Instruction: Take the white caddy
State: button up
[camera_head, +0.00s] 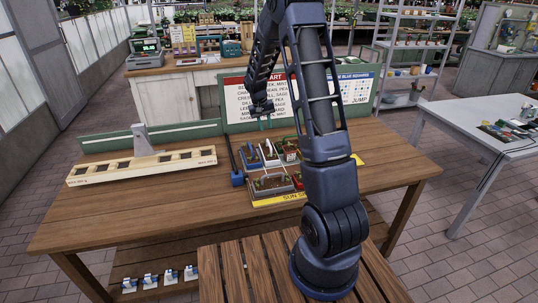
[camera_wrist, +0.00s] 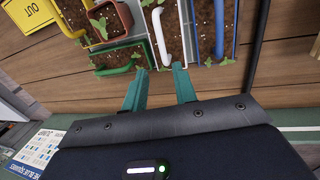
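The white caddy is a soil-filled box with a white handle (camera_wrist: 160,36). In the wrist view it sits between a blue-handled caddy (camera_wrist: 219,30) and a red pot (camera_wrist: 112,20) with a green-handled caddy (camera_wrist: 117,71) near it. My gripper (camera_wrist: 165,70) has its two teal fingers apart, with the near end of the white handle in line with the gap. I cannot tell whether they touch the handle. In the head view my gripper (camera_head: 263,120) is over the back of the caddy group, and the white caddy is small and hard to make out there.
The caddies stand close together on a wooden table (camera_head: 130,215), beside a yellow sign (camera_wrist: 42,14). A long pale wooden rack (camera_head: 145,165) is on the left. A low green back edge and upright boards (camera_head: 255,100) stand behind. The table's front left is clear.

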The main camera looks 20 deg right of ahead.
aim_at(268, 141)
jog(key=f, duration=0.2)
jog(key=d+f, duration=0.1)
jog(key=f, duration=0.2)
jog(key=shift+s+d+f, duration=0.1)
jog(key=shift+d+f, duration=0.05)
jog(key=shift+f, duration=1.2)
jog(key=shift+s+d+f, duration=0.1)
jog(key=shift+d+f, duration=0.05)
jog(key=shift+f, duration=1.15)
grip_shut()
